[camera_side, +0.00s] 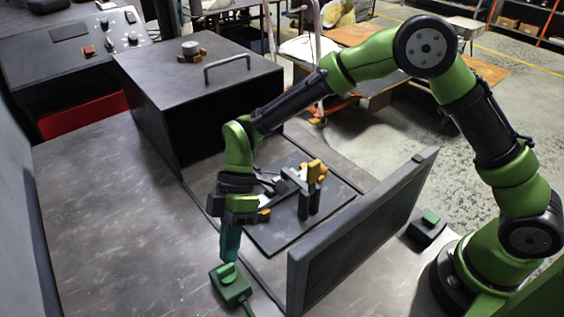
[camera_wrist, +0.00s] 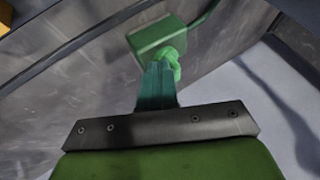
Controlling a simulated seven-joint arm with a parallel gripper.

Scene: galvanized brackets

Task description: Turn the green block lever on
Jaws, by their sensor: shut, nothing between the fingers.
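The green block (camera_side: 231,288) with its lighter green lever (camera_side: 227,271) sits on the grey bench at the front. A cable runs from the block. My gripper (camera_side: 229,258) points down right above the lever, with its teal fingers together. In the wrist view, the green block (camera_wrist: 157,38) and part of its lever (camera_wrist: 170,57) show just beyond the fingertips (camera_wrist: 158,68). The fingers look to be at or touching the lever; contact cannot be told for sure. The fingers hide part of the lever.
A dark upright panel (camera_side: 355,237) stands just right of the block. Behind my gripper is a dark plate (camera_side: 275,235) with a clamp fixture (camera_side: 310,188). A black box with a handle (camera_side: 228,64) stands farther back. The bench left of the block (camera_side: 110,220) is clear.

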